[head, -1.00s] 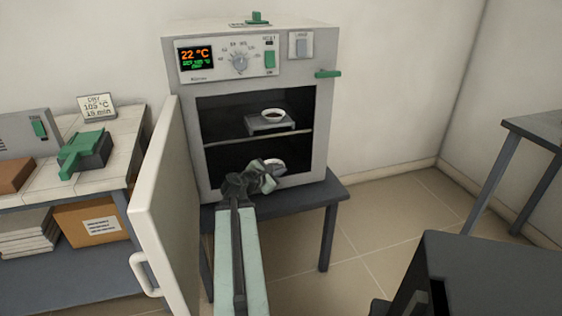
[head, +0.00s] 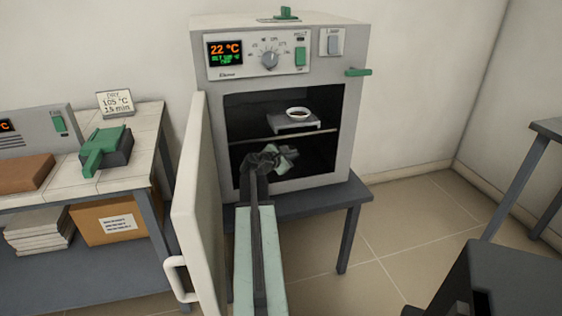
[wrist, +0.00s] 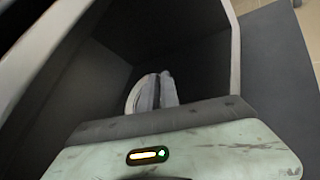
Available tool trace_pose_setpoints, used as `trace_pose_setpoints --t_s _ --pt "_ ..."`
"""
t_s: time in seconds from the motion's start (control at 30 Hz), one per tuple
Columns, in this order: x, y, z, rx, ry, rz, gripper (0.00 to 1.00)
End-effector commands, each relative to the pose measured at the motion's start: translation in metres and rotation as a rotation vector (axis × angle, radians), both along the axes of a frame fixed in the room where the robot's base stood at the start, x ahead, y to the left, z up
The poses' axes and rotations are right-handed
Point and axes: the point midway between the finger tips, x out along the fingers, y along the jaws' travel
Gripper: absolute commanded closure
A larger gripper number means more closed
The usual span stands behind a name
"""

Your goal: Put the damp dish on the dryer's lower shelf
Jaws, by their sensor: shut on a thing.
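The dryer (head: 354,130) stands with its door (head: 190,205) swung open to the left. Its upper shelf (head: 322,131) divides the dark chamber; the lower space (head: 322,160) is below it. My gripper (head: 290,155) is at the lower space, below the upper shelf. In the wrist view my gripper (wrist: 165,90) is shut on a pale dish (wrist: 135,96), only partly showing beside the fingers. The head view hides this dish behind my gripper. I cannot tell whether it touches the dryer floor.
Another white dish (head: 298,111) with dark contents sits on a grey stand (head: 291,125) on the upper shelf. A green handle (head: 358,72) juts out at the dryer's right. A bench (head: 70,180) with a card (head: 115,101) is at left. Dark furniture (head: 510,285) is at front right.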

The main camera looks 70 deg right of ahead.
Motion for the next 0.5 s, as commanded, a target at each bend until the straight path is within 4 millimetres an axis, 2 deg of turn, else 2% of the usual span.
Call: trace_pose_setpoints --t_s 0.07,0.27,0.5 --pt "0.003 -0.008 -0.001 0.0 0.0 0.0 1.0" --pt "0.005 -0.008 -0.004 0.0 0.0 0.002 1.0" --pt "0.001 -0.01 -0.04 0.0 0.001 -0.003 1.0"
